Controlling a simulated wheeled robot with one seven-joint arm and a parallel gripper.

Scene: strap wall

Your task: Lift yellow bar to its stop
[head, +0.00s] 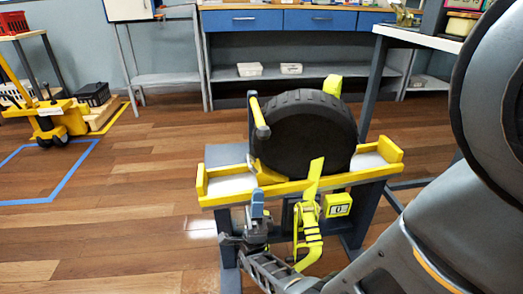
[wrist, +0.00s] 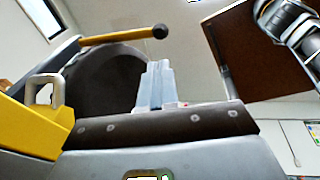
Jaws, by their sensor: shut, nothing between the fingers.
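The yellow bar (head: 258,112) stands at the left side of a black wheel in the head view, with a dark rounded end. In the wrist view the yellow bar (wrist: 115,37) reaches across the upper left and ends in a dark knob. My gripper (head: 257,200) is below the bar, in front of the yellow-edged stand, with its fingers pointing up. In the wrist view my gripper (wrist: 156,75) is shut and empty, with its tips below the knob and apart from it.
The black wheel (head: 300,135) rests on the stand's yellow tray (head: 285,190). A yellow-green strap (head: 311,220) hangs at the front, beside a small yellow box (head: 338,205). A yellow pallet jack (head: 55,120) stands at the left.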

